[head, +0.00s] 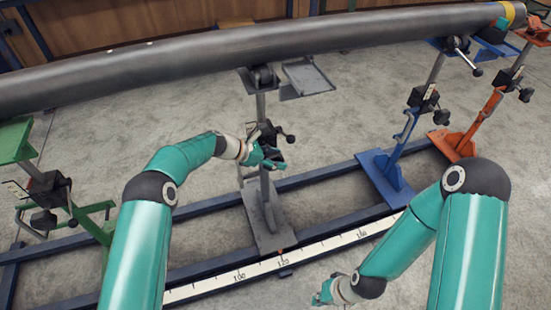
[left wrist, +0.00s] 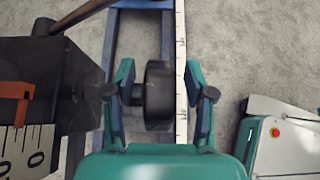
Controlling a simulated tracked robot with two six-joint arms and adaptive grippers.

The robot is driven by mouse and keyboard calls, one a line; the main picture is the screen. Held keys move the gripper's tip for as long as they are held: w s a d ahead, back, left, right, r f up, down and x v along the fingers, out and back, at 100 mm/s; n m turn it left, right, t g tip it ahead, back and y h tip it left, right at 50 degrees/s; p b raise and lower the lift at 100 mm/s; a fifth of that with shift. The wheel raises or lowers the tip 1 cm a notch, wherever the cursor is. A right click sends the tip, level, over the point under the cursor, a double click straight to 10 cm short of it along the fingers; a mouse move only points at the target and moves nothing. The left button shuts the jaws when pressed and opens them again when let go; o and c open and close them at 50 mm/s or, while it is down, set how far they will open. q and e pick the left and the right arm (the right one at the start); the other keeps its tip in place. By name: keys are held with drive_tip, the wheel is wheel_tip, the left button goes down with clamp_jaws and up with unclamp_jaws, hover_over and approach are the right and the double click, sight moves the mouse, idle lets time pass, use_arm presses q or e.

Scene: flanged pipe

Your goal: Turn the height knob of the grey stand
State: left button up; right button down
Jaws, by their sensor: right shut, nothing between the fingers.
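The grey stand (head: 268,225) stands in the middle of the head view, its roller head under the pipe (head: 200,62). My left gripper (head: 275,158) is at the stand's post, just below its black clamp block. In the head view, the gripper largely hides the knob. My right gripper (head: 320,297) is shut and empty, low in front of the rail.
A blue stand (head: 388,178) and an orange stand (head: 455,142) are at the right, a green stand (head: 18,143) at the left. A blue floor frame (head: 325,173) and a white measuring rail (head: 255,270) run beneath. A small grey tray (head: 307,80) is beside the grey stand's head.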

use_arm(q)
drive_tip(key=shift+a, duration=0.1)
drive_tip(key=v, duration=1.1)
drive_tip(key=shift+a, duration=0.35)
drive_tip(key=shift+s+r, duration=0.1)
